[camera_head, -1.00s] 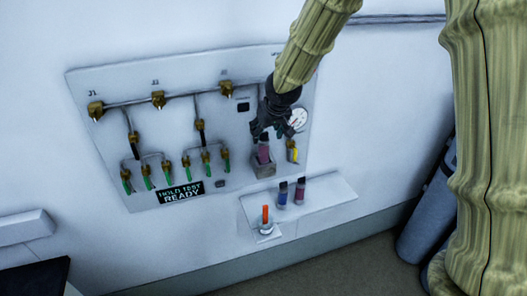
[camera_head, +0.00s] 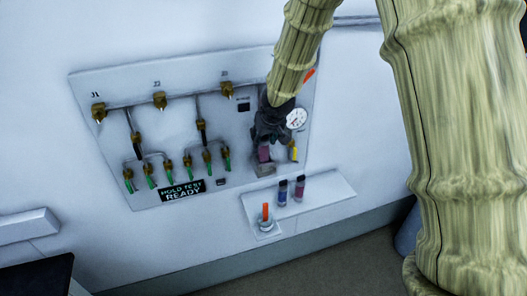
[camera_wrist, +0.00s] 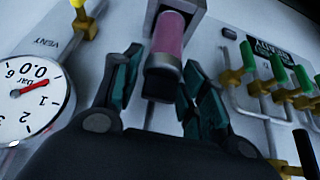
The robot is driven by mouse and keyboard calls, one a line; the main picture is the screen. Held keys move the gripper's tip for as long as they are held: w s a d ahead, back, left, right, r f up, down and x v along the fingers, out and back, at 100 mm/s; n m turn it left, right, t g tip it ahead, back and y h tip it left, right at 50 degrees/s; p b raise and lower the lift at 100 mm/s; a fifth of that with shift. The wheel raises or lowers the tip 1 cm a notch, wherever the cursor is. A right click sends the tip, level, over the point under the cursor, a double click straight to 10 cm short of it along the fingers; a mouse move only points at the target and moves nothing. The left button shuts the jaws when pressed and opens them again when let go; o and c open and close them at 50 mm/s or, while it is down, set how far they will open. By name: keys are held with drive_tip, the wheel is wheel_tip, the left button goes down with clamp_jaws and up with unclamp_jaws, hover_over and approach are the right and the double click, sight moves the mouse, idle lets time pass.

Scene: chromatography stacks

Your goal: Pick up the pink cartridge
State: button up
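The pink cartridge (camera_head: 264,154) stands in a grey square holder (camera_head: 265,169) on the wall panel. In the wrist view the cartridge (camera_wrist: 169,36) has a pink body with a grey collar and a dark end facing me, and the holder (camera_wrist: 185,7) surrounds its far end. My gripper (camera_head: 266,143) is over its upper part in the head view. In the wrist view my gripper (camera_wrist: 162,66) is open, its two dark green-padded fingers on either side of the cartridge's near end. A gap shows on both sides. The head view partly hides the fingers.
A white shelf (camera_head: 326,193) below holds a blue vial (camera_head: 282,192), a purple-pink vial (camera_head: 299,188) and an orange-topped item (camera_head: 265,213). A gauge (camera_wrist: 34,98) and yellow valve (camera_wrist: 86,23) are close by. Green-handled valves (camera_wrist: 278,67) line the other side.

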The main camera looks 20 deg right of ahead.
drive_tip(key=c, duration=0.7)
clamp_jaws()
drive_tip(key=shift+r, duration=0.15)
